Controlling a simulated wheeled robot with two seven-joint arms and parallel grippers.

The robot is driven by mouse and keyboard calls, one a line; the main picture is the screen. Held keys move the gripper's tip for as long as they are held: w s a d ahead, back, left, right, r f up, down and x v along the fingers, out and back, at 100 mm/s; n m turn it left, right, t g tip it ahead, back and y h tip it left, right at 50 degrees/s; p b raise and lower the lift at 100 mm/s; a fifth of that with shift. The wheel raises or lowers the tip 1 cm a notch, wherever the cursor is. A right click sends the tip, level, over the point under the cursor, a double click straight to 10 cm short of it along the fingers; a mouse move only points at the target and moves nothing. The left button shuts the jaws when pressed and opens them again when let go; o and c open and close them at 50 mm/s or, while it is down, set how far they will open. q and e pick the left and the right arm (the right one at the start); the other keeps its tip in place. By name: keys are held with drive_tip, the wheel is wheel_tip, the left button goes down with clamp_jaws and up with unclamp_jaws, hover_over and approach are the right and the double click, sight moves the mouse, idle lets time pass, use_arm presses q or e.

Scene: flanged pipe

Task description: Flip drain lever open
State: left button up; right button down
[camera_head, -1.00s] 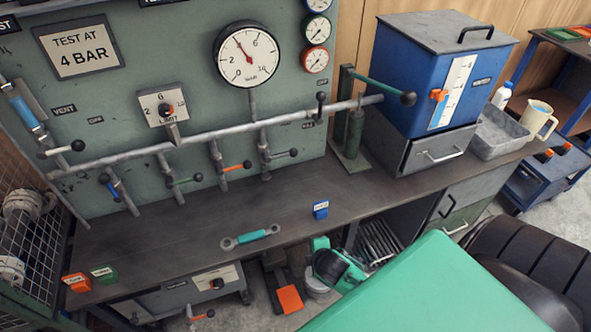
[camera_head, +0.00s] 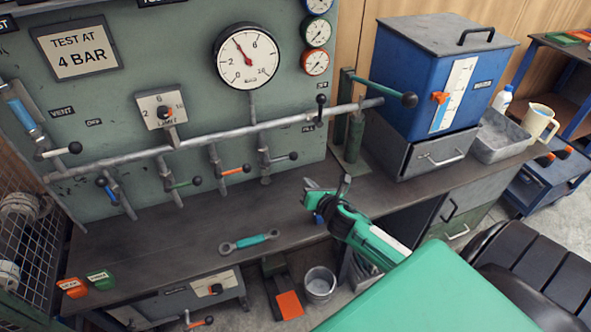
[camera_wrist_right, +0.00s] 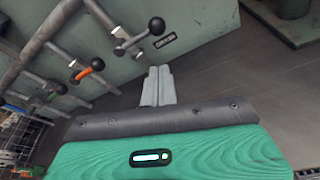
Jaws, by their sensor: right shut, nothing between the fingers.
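Several levers stick out from the pipework on the green panel: one with an orange grip (camera_head: 236,170), one with a green grip (camera_head: 184,183), one with a blue grip (camera_head: 107,187) and a dark one (camera_head: 284,157). A further orange lever (camera_head: 200,322) sits low under the bench. My right gripper (camera_head: 328,186) is shut and empty above the bench, apart from every lever. Its closed fingers (camera_wrist_right: 157,86) point toward the panel in the wrist view, below the dark lever (camera_wrist_right: 140,38). My left gripper is out of view.
A spanner with a teal grip (camera_head: 250,242) lies on the bench. Orange (camera_head: 72,287) and green (camera_head: 101,279) blocks sit at its left end. A blue tank (camera_head: 420,85) stands at the right. The bench's middle left is clear.

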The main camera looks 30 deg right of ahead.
idle(0.3)
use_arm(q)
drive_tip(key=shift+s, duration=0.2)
use_arm(e)
drive_tip(key=x, duration=1)
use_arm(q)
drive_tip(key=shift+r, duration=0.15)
use_arm(e)
drive_tip(key=shift+r, duration=0.15)
